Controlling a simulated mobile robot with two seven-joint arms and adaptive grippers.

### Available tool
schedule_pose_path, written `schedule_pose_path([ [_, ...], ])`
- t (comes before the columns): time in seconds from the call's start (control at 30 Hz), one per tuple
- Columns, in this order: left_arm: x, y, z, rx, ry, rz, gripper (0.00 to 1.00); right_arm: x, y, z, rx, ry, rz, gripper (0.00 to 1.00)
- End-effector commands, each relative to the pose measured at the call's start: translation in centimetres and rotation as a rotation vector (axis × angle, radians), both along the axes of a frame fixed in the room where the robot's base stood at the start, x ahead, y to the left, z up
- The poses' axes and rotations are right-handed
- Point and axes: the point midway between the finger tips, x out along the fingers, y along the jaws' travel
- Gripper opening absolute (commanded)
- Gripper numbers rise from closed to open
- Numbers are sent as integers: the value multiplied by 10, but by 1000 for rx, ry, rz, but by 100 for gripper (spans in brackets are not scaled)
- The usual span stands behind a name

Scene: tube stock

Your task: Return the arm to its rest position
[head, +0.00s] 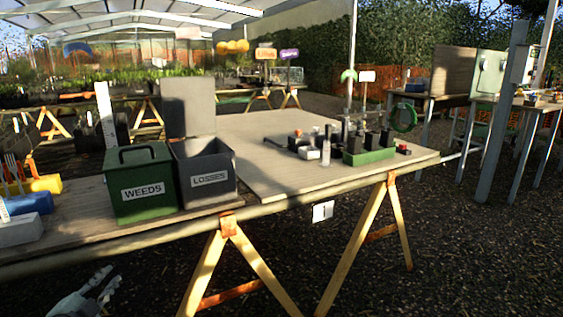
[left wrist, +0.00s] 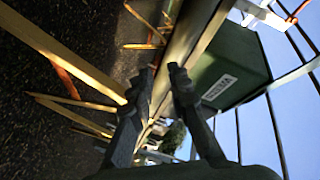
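My left gripper (head: 106,280) is at the lower left of the head view, low in front of the bench and below the bench edge. In the left wrist view its two dark fingers (left wrist: 160,70) stand a little apart, with nothing seen between them. The bench and the green bin are beyond the fingertips there. My right gripper is in neither view.
A workbench (head: 235,209) on yellow trestles (head: 352,247) crosses the view. It bears a green WEEDS bin (head: 140,208), also in the left wrist view (left wrist: 237,62), a grey LOSSES bin (head: 207,194) and a green tray (head: 369,156). Gravel ground (head: 460,260) is open at right.

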Motion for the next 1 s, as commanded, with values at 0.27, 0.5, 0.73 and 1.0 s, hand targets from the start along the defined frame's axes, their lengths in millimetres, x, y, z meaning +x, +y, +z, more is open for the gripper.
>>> schedule_pose_path([
  [0.27, -118, -62, -169, -377, 468, 305, 17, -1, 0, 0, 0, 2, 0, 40],
  [0.5, -235, -133, -245, -587, 829, 509, 17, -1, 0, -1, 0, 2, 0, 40],
  [0.73, -287, -166, -263, -656, 983, 588, 17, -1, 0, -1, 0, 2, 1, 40],
  [1.0, -290, -168, -263, -659, 994, 592, 17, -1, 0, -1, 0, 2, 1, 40],
])
